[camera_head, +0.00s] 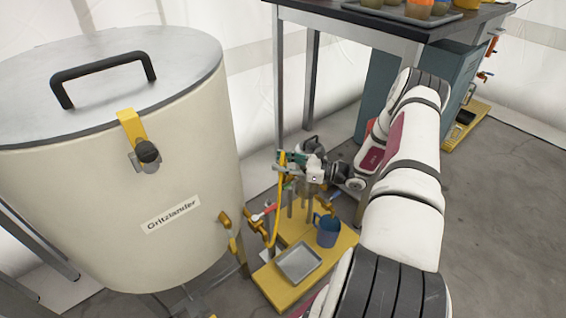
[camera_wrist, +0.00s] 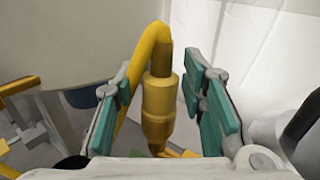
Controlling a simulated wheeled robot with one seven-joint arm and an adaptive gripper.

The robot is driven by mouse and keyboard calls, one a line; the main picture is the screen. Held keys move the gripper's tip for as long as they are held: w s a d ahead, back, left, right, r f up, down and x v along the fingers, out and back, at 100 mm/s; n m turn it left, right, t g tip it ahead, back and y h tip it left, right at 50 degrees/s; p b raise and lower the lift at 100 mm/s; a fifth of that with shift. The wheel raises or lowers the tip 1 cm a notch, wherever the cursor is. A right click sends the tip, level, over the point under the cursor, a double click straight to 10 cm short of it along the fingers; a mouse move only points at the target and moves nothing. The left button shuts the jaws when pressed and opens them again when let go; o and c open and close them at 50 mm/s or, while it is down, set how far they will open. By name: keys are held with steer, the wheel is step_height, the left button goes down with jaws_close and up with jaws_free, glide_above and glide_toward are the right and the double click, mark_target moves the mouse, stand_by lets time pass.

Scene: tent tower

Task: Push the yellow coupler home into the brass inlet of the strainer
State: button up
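In the wrist view the yellow coupler (camera_wrist: 158,100) stands roughly upright with the yellow hose (camera_wrist: 138,62) bending into its top. My gripper (camera_wrist: 165,85) has its two teal-padded fingers on either side of the coupler, with gaps showing between pads and coupler. In the head view my gripper (camera_head: 287,164) is above the yellow stand, by the upper end of the hose (camera_head: 274,225). The coupler's lower end is partly hidden by the gripper body. I cannot clearly make out the strainer's brass inlet or whether the coupler touches it.
A large cream tank (camera_head: 120,180) labelled Gritzlander stands left, with a brass valve near its base. The yellow platform (camera_head: 275,290) holds a grey tray (camera_head: 298,263) and a blue mug (camera_head: 327,231). A metal table (camera_head: 345,25) rises behind.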

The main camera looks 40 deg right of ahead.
stand_by(0.3)
steer(key=v, duration=1.2)
stand_by(0.3)
